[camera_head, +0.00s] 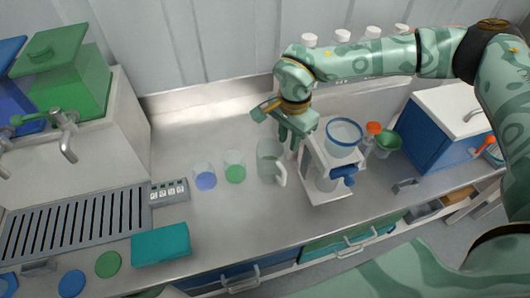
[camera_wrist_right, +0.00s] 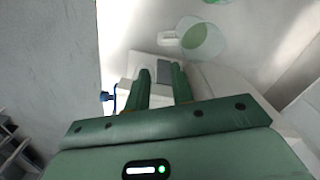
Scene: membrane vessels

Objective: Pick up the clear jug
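The clear jug (camera_head: 268,158) stands upright on the metal counter, with its white handle toward the lower right in the head view. In the right wrist view the jug (camera_wrist_right: 203,42) is beyond my fingertips, its handle toward the left. My right gripper (camera_head: 289,138) is above and just right of the jug, pointing down, apart from it. In the wrist view the right gripper (camera_wrist_right: 161,72) has its two fingers spread with nothing between them. My left gripper is in neither view.
A white stand (camera_head: 327,188) holding a blue-rimmed vessel (camera_head: 343,137) is close right of the jug. Left of it are cups with green (camera_head: 235,174) and blue (camera_head: 205,181) contents. A teal box (camera_head: 160,244) lies near the front edge. The counter behind the cups is clear.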

